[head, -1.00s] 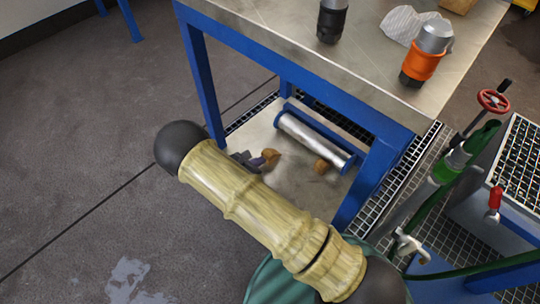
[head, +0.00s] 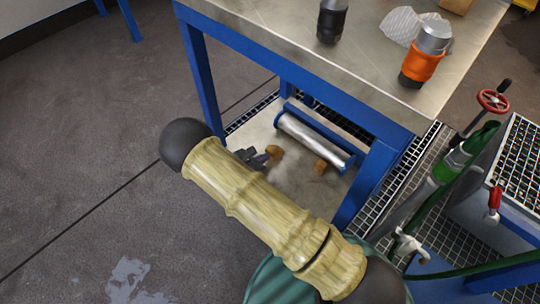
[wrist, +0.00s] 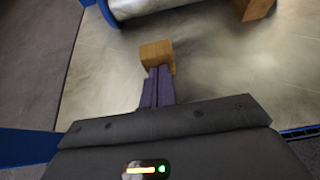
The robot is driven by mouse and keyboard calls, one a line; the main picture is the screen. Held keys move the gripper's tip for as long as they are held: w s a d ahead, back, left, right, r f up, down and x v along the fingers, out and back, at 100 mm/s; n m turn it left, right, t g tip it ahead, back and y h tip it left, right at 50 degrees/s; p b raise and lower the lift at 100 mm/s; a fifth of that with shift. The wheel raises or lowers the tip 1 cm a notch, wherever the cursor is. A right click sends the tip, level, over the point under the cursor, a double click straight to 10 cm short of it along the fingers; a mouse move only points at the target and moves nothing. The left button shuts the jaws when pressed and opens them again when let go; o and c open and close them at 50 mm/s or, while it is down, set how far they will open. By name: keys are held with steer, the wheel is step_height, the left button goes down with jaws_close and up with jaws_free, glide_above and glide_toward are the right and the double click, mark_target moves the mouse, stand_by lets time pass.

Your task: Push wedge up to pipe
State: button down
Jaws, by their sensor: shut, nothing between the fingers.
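The pipe (head: 312,140) is a shiny silver cylinder lying at the blue frame on the table's lower shelf. Its lower edge shows at the top of the wrist view (wrist: 150,6). A small brown wooden wedge (head: 274,152) lies on the shelf near the pipe's left end, with a gap between them in the wrist view (wrist: 157,54). My gripper (wrist: 158,74) is shut and empty, its purple fingertips at the wedge's near side and seemingly touching it. In the head view the gripper (head: 263,157) is partly hidden by my arm.
A second brown wedge (head: 320,166) lies near the pipe's right part. Blue table legs (head: 204,80) and the tabletop (head: 350,65) frame the low space. A dark bottle (head: 332,20) and an orange-banded one (head: 425,55) stand on top. Bare shelf lies around the wedges.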

mark_target(278, 148)
steer(key=shift+w+d, duration=1.3)
steer(key=shift+w, duration=0.2)
steer(key=shift+w+d, duration=1.3)
steer(key=shift+w, duration=0.15)
stand_by(1.3)
steer(key=shift+s+a+p, duration=1.35)
steer(key=shift+s+a, duration=1)
steer(key=shift+s, duration=0.3)
steer(key=p+v, duration=0.7)
steer(key=v, duration=1)
steer(key=shift+s, duration=0.2)
steer(key=shift+a, duration=0.15)
